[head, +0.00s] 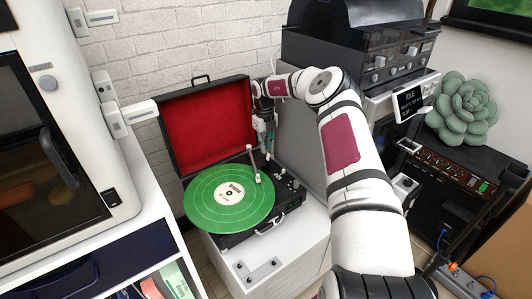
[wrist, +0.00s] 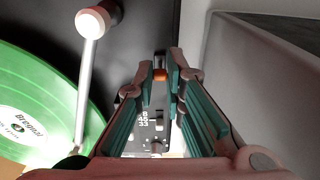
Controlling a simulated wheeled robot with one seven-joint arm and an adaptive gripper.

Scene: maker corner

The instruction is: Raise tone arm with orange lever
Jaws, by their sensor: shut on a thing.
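The record player (head: 240,235) stands open on a white cabinet, with a green record (head: 229,198) on its platter. The pale tone arm (head: 252,163) runs along the record's right side; in the wrist view the tone arm (wrist: 86,75) has its round pivot at the top and its head end over the record (wrist: 40,95). My gripper (head: 265,145) reaches down over the deck's right rear. In the wrist view my gripper (wrist: 160,72) has its fingertips closed around the small orange lever (wrist: 160,75). The head view hides the lever.
The red-lined lid (head: 207,125) stands raised behind the deck, close to my gripper. A grey panel (head: 300,150) borders the deck on the right. A white printer-like cabinet (head: 60,120) stands at the left. A plant (head: 463,110) and black equipment are at the right.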

